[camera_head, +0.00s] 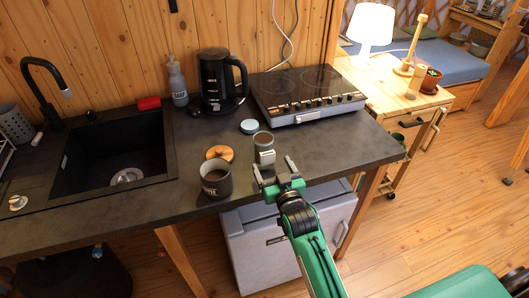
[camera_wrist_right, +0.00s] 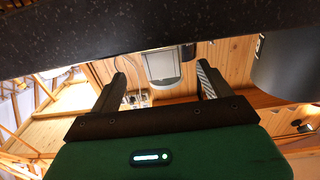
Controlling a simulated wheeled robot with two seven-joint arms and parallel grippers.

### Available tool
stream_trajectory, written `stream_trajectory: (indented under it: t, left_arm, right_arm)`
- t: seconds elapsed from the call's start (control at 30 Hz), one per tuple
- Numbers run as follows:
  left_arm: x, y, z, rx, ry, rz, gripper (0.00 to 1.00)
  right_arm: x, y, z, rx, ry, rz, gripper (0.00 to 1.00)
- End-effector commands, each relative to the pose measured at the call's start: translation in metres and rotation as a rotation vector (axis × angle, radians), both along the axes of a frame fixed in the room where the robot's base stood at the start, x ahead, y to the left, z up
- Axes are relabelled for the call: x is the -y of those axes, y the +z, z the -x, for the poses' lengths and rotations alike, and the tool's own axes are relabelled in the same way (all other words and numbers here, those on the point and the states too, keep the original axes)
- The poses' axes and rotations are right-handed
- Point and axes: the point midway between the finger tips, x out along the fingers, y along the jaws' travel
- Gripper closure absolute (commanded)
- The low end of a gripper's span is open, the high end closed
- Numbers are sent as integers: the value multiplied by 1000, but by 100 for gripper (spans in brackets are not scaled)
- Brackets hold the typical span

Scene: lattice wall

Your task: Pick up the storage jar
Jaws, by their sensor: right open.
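A small grey jar (camera_head: 263,139) with a pale front label, which I take as the storage jar, stands upright near the counter's front edge. My right gripper (camera_head: 275,173) is open just in front of it, and nothing is held. In the right wrist view the jar (camera_wrist_right: 162,64) shows beyond and between the two fingertips (camera_wrist_right: 162,75), apart from them; that view is upside down. A dark lettered cup-like container (camera_head: 216,181) stands left of the jar and also shows at the right of the wrist view (camera_wrist_right: 285,62). My left gripper is not in view.
A kettle (camera_head: 220,80), a soap bottle (camera_head: 177,82) and a hob (camera_head: 307,91) stand behind. A sink (camera_head: 118,150) is at left. The counter (camera_head: 345,147) is clear to the jar's right.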

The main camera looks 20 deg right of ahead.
Motion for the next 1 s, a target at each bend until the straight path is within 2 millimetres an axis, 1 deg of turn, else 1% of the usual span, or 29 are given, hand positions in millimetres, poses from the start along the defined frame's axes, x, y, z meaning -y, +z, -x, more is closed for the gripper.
stream_trajectory:
  t: [0.2,0.33,0.47,0.67,0.77,0.9,0.97,1.0]
  left_arm:
    - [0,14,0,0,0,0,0]
    - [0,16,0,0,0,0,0]
    - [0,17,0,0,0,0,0]
    - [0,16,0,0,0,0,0]
    - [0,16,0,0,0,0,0]
    - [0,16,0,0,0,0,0]
    - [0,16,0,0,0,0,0]
    - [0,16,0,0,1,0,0]
  right_arm:
    - [-3,4,-29,1,0,0,19]
    - [-4,2,-44,1,1,0,19]
    - [-4,1,-50,1,1,0,19]
    - [-4,0,-50,1,1,0,19]
    - [-4,0,-50,1,1,0,37]
    - [-4,0,-50,0,1,0,64]
    - [-4,0,-50,0,1,0,76]
    - [-4,0,-50,0,1,0,84]
